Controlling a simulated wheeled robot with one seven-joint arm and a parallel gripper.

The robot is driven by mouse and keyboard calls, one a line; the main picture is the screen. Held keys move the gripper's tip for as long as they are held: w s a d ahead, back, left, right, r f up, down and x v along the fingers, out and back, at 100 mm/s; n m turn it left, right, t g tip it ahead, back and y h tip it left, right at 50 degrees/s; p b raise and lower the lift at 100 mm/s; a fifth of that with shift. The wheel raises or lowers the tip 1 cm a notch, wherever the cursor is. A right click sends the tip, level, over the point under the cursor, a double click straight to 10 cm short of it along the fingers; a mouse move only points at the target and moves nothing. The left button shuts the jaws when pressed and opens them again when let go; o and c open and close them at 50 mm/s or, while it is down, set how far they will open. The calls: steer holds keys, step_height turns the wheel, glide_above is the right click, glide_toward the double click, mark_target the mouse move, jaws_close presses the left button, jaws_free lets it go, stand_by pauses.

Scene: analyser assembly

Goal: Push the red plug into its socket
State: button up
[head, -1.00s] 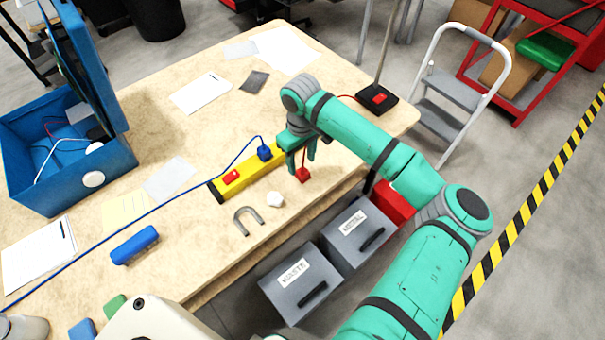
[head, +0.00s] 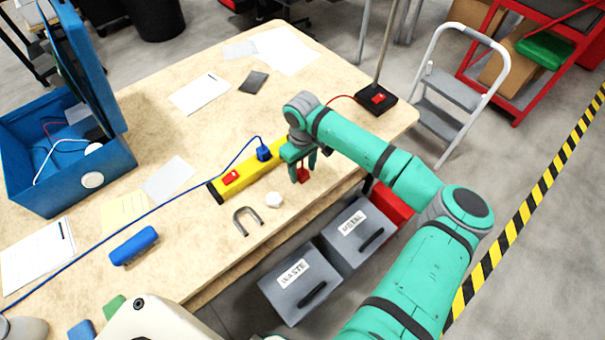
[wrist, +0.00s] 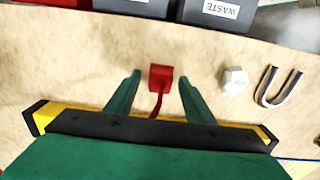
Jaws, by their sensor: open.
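The red plug (head: 303,176) lies on the table near its front edge, to the right of the yellow power strip (head: 213,189). My gripper (head: 303,172) is open above it, pointing down. In the wrist view the red plug (wrist: 161,76) sits between the spread fingers of my gripper (wrist: 159,84), with a gap on each side. Its red cord runs back under the gripper body. A blue plug (head: 264,153) sits on the strip, and a red part (head: 231,177) shows nearer its left end. My gripper and arm hide the strip's right end, and I cannot make out the socket.
A white faceted piece (head: 274,200) and a grey U-shaped magnet (head: 245,220) lie left of the plug. A blue cord (head: 160,206) crosses the table. Waste (head: 300,285) and metal (head: 355,232) bins stand below the front edge. A black base (head: 377,98) is at the back right.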

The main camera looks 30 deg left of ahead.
mark_target(300, 174)
steer(key=shift+w, duration=0.1)
steer(key=c, duration=1.1)
steer(key=shift+o, duration=0.2)
steer(key=r, duration=0.2)
steer(key=s+r, duration=0.1)
steer(key=r, duration=0.1)
steer(key=shift+s+a, duration=0.15)
steer(key=s+d+r, duration=0.1)
steer(key=s+r, duration=0.8)
steer(key=s, duration=0.3)
steer(key=shift+s+d, duration=0.2)
steer(key=shift+s, duration=0.2)
